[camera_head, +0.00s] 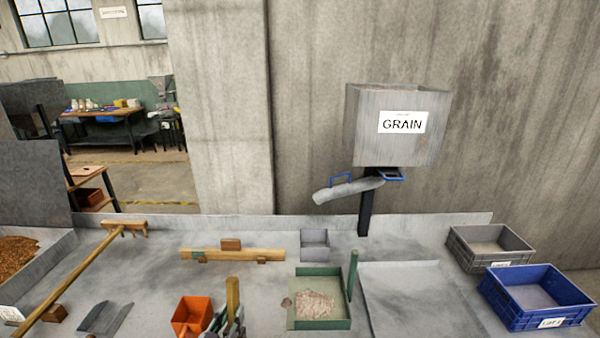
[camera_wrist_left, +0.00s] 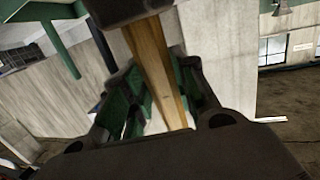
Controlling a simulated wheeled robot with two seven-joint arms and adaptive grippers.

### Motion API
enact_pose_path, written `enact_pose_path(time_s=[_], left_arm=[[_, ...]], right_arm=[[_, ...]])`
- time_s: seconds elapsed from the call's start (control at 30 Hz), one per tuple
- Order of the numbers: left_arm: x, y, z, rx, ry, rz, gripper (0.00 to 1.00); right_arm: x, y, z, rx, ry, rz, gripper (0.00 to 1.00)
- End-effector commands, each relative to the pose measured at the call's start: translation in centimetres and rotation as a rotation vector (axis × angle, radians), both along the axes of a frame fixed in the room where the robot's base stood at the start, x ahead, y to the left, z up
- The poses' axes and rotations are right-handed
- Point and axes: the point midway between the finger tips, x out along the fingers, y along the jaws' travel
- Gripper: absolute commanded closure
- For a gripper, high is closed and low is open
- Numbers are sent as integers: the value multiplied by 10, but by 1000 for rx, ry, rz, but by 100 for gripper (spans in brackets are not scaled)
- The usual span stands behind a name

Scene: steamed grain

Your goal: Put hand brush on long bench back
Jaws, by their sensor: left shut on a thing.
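My left gripper (camera_head: 229,322) is at the bottom edge of the head view, just right of an orange bin. It is shut on a wooden handle, which I take to be the hand brush (camera_head: 233,292), standing nearly upright there. In the left wrist view the wooden handle (camera_wrist_left: 152,60) runs between the green-lined fingers, with a dark block at its upper end. The bristles cannot be made out. The long bench (camera_head: 415,232) spans the view, and its back strip runs along the low rear ledge. My right gripper is not in view.
A wooden bar with blocks (camera_head: 270,255) and a small grey box (camera_head: 315,243) stand towards the back. A green tray (camera_head: 320,323), an orange bin (camera_head: 190,315), a long rake (camera_head: 85,265) and a grain hopper (camera_head: 365,145) are nearby. Blue (camera_head: 545,312) and grey crates (camera_head: 480,262) stand right.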

Motion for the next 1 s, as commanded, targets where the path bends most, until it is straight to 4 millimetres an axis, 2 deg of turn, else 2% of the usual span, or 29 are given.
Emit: enact_pose_path(time_s=[0.2, 0.4, 0.73, 1.0], left_arm=[[7, 5, 10, -4, -1, 23, 100], [8, 17, 9, -3, 1, 83, 100], [2, 33, -1, -3, 2, 177, 100], [-6, 31, -9, -1, 0, 197, 100]], right_arm=[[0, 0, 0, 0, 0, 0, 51], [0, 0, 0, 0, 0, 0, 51], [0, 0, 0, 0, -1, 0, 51], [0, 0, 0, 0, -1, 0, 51]])
